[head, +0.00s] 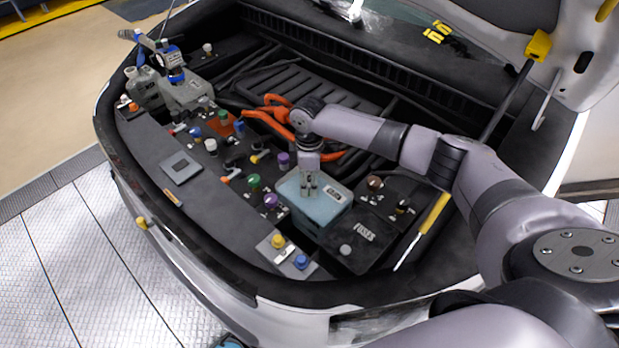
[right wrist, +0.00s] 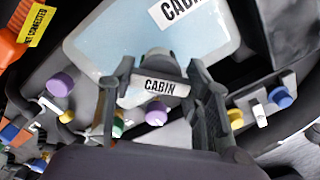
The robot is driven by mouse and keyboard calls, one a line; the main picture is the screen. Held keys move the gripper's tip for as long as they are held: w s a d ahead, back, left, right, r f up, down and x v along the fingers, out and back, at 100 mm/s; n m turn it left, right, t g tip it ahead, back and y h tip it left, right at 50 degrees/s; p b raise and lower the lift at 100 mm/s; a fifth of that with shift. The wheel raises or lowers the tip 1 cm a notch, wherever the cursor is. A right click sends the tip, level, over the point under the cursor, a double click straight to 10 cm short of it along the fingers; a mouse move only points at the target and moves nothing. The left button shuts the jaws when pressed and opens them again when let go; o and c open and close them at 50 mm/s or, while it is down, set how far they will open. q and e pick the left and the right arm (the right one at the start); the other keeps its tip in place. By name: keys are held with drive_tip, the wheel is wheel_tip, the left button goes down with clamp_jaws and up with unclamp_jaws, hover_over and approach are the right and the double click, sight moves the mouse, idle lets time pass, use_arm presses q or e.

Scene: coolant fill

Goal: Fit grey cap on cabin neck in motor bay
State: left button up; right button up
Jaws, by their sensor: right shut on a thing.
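The pale blue tank (head: 337,212) labelled CABIN sits in the near right part of the motor bay. It also fills the top of the right wrist view (right wrist: 105,42). My right gripper (head: 311,190) points down at the tank's top. In the right wrist view its fingers (right wrist: 159,70) are shut on a grey cap (right wrist: 157,56), which is mostly hidden. A white CABIN tag (right wrist: 160,88) shows between the fingers. The cap is over the neck area, but the neck is hidden, and I cannot tell whether the cap sits on it. My left gripper is not in view.
A black FUSES box (head: 345,252) stands close right of the tank. Several coloured caps, such as a purple one (head: 270,201) and a green one (head: 254,181), stand to its left. Orange cables (head: 273,122) lie behind. A grey tank (head: 192,94) is at far left.

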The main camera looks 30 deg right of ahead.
sight(309, 179)
drive_tip(key=shift+a, duration=0.1)
idle(0.3)
drive_tip(key=shift+p, duration=0.4)
drive_tip(key=o, duration=1.1)
drive_tip(key=shift+c, duration=0.2)
wheel_tip(309, 179, up, 12)
drive_tip(key=shift+f, duration=0.1)
